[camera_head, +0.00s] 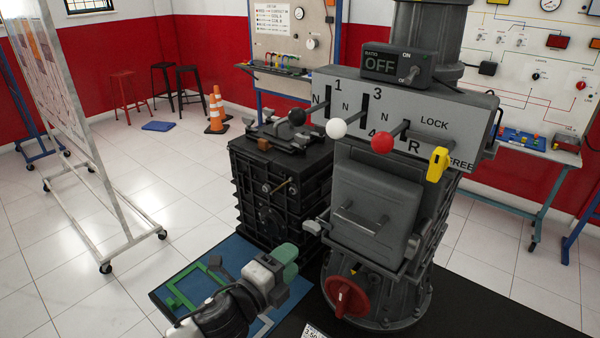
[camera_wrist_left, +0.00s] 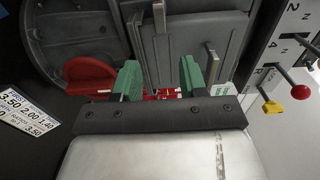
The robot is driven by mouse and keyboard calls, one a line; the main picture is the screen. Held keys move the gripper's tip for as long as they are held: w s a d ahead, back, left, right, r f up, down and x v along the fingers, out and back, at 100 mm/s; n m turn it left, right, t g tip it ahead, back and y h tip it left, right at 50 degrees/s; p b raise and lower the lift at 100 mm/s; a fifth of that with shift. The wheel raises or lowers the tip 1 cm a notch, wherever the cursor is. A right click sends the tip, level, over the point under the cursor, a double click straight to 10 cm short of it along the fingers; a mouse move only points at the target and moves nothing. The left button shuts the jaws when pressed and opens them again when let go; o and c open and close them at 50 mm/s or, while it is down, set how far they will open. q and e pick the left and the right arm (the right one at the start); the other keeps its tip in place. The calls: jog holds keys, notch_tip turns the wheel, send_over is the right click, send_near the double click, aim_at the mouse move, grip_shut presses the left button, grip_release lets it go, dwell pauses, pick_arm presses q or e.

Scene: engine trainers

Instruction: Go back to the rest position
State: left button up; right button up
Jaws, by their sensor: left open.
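My left gripper (camera_head: 288,262) is in the lower middle of the head view, in front of the grey trainer (camera_head: 375,190). Its two green fingers stand apart in the left wrist view (camera_wrist_left: 158,80), with nothing between them. Beyond them in that view are the trainer's grey door (camera_wrist_left: 195,45) with its handle and the red knob (camera_wrist_left: 92,75). The gripper looks apart from the trainer, though the exact gap is unclear. My right gripper is in neither view.
The trainer's panel carries a black knob (camera_head: 297,117), a white knob (camera_head: 336,128), a red knob (camera_head: 382,142) and a yellow lever (camera_head: 437,164). A dark engine block (camera_head: 270,195) stands left of it. A wheeled board (camera_head: 75,110) stands far left, with open floor between.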

pick_arm(q)
jog(key=s+a+f+n+g+y, duration=0.3)
jog(key=s+a+f+n+g, duration=0.15)
jog(key=s+n, duration=0.4)
jog(key=s+a+f+n+g+y, duration=0.3)
jog(key=s+a+f+n+y, duration=0.25)
jog(key=s, duration=0.45)
jog(key=s+a+f+n+g+y, duration=0.2)
jog(key=s+a+f+n+g, duration=0.3)
jog(key=s+n, duration=0.45)
notch_tip(320, 180, down, 25)
jog(key=a, duration=0.1)
jog(key=s+a+f+g, duration=0.1)
jog(key=s+a+f, duration=0.2)
jog(key=s+f, duration=1.3)
jog(key=shift+s+f, duration=0.15)
jog(key=shift+f, duration=0.05)
jog(key=shift+m, duration=0.25)
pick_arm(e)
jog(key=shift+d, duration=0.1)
